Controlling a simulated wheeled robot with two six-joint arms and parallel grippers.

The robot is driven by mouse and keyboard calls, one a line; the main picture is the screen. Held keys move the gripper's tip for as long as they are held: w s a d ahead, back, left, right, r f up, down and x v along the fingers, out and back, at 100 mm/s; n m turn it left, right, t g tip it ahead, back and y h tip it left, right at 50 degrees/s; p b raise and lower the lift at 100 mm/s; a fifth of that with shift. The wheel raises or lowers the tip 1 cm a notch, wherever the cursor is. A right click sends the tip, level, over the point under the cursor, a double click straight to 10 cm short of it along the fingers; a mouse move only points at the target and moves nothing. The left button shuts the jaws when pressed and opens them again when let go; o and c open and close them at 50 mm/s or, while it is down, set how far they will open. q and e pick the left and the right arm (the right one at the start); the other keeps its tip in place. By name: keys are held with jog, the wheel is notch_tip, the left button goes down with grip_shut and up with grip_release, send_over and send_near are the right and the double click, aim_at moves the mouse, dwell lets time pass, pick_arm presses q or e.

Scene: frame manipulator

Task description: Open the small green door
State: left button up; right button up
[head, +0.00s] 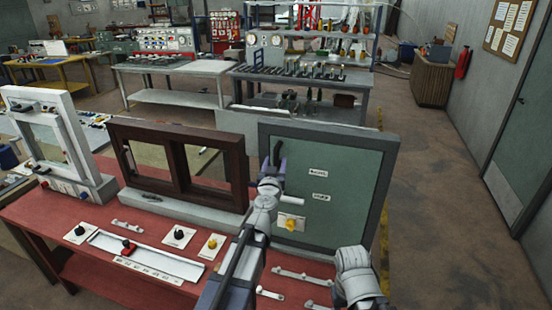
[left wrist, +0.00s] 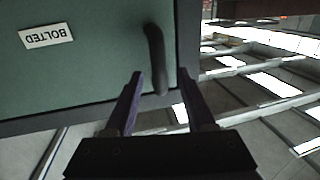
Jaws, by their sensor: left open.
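The small green door (head: 335,165) stands closed in a dark grey frame on the red bench in the head view. Its green panel (left wrist: 90,60) fills the upper left of the left wrist view. A black curved handle (head: 277,152) sits near the door's left edge; it also shows in the left wrist view (left wrist: 155,55). My left gripper (head: 279,164) is open at the handle. In the left wrist view its fingers (left wrist: 160,80) lie either side of the handle's near end; I cannot tell whether they touch it. My right gripper is out of view; only part of that arm shows.
A yellow knob (head: 291,224) sits low on the door, below two white labels. A dark brown window frame (head: 180,165) stands left of the door, and a white frame (head: 50,140) further left. Knobs and a slider rail (head: 145,255) lie on the red bench (head: 60,225).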

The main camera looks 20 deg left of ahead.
aim_at(276, 159)
pick_arm(q)
jog(key=w, duration=0.3)
jog(key=shift+w+a, duration=0.15)
jog(key=shift+a, duration=0.1)
grip_shut()
dwell(1.2)
